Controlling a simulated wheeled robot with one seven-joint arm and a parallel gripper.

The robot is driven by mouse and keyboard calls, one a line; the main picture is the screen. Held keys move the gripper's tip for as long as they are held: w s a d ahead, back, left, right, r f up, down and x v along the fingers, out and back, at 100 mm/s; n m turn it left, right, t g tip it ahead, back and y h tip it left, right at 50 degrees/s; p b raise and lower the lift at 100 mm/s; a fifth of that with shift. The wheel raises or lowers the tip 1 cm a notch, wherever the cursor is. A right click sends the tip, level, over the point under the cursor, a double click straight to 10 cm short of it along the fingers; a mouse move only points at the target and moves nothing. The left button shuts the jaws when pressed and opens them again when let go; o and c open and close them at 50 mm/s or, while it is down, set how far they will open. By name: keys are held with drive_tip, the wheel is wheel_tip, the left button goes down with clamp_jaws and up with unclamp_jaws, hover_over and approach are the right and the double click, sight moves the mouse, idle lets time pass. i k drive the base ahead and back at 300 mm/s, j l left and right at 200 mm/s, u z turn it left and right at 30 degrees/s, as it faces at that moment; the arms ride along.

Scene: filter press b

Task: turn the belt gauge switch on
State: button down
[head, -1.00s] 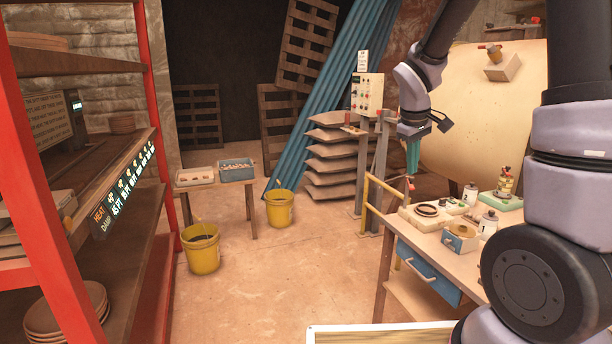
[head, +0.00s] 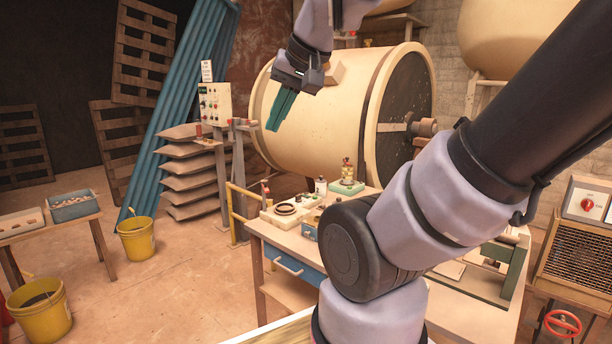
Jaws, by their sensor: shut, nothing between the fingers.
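My gripper (head: 281,110) has teal fingers pointing down and lies in front of the big cream drum in the head view. Its fingers are together and hold nothing. I cannot tell for certain which control is the belt gauge switch. A pale control panel (head: 215,103) with several small coloured buttons stands on a post left of my gripper. A white box (head: 588,203) with a red knob is at the far right. Several small devices (head: 288,212) sit on the workbench below, some hidden by my arm. No switch position can be read.
The workbench (head: 270,232) with a blue drawer stands in the middle. A yellow rail (head: 232,213) is at its left. Yellow buckets (head: 136,239) and a side table (head: 45,226) are at left. A red handwheel (head: 563,324) is low right. The floor between bench and buckets is clear.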

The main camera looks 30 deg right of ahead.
sight(588, 204)
drive_tip(key=z, duration=2.7)
drive_tip(key=k+l+u, duration=0.1)
drive_tip(key=l, duration=0.35)
drive_tip(key=i+l+u, duration=0.1)
drive_tip(key=l+u, duration=0.25)
drive_tip(key=l, duration=0.85)
drive_tip(key=i+l+u, duration=0.35)
drive_tip(key=i+l, duration=0.35)
drive_tip(key=i+l+u, duration=0.15)
drive_tip(key=i+l, duration=0.3)
drive_tip(key=i, duration=0.05)
